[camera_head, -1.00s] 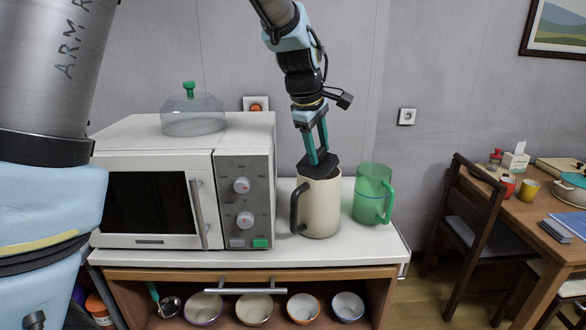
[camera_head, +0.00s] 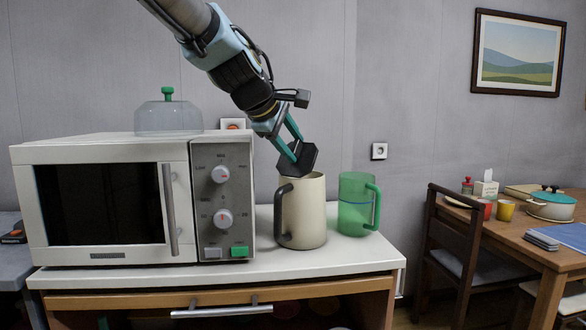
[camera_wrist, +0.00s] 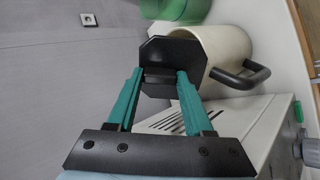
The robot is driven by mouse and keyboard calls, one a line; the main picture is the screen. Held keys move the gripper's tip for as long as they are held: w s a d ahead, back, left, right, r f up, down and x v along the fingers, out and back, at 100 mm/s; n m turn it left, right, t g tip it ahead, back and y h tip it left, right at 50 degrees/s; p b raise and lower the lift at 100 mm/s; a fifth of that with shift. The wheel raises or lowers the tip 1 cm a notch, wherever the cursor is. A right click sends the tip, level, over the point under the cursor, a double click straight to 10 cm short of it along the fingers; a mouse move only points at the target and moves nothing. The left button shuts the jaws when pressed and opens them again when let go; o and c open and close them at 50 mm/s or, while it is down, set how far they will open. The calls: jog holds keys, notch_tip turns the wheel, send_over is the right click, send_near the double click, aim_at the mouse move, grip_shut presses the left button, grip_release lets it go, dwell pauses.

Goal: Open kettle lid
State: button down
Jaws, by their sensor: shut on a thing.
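The kettle (camera_head: 306,215) is a cream jug with a dark handle, standing upright on the white counter right of the microwave. Its dark lid (camera_head: 298,160) is tilted steeply above the left part of the rim, and the kettle's mouth shows partly open. My gripper (camera_head: 293,151) comes down from the upper left and is shut on the lid. In the wrist view the teal fingers (camera_wrist: 158,82) close on the lid's dark knob, with the lid (camera_wrist: 171,57) in front of the kettle's mouth (camera_wrist: 215,55). Whether the lid's edge touches the rim is hard to tell.
The white microwave (camera_head: 105,200) stands close on the left, with a clear green-knobbed dome (camera_head: 168,117) on top. A green pitcher (camera_head: 354,207) stands just right of the kettle. The counter (camera_head: 345,258) is bare in front. A wooden table (camera_head: 510,235) and chair are at the right.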

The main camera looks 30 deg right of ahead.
jog(key=shift+s+a+h+b, duration=0.2)
jog(key=shift+h+b, duration=0.2)
jog(key=shift+b, duration=0.85)
jog(key=shift+c, duration=1.4)
grip_release()
jog(key=shift+a+r, duration=0.1)
jog(key=v, duration=1)
jog(key=shift+s+a, duration=0.15)
jog(key=shift+a, duration=0.1)
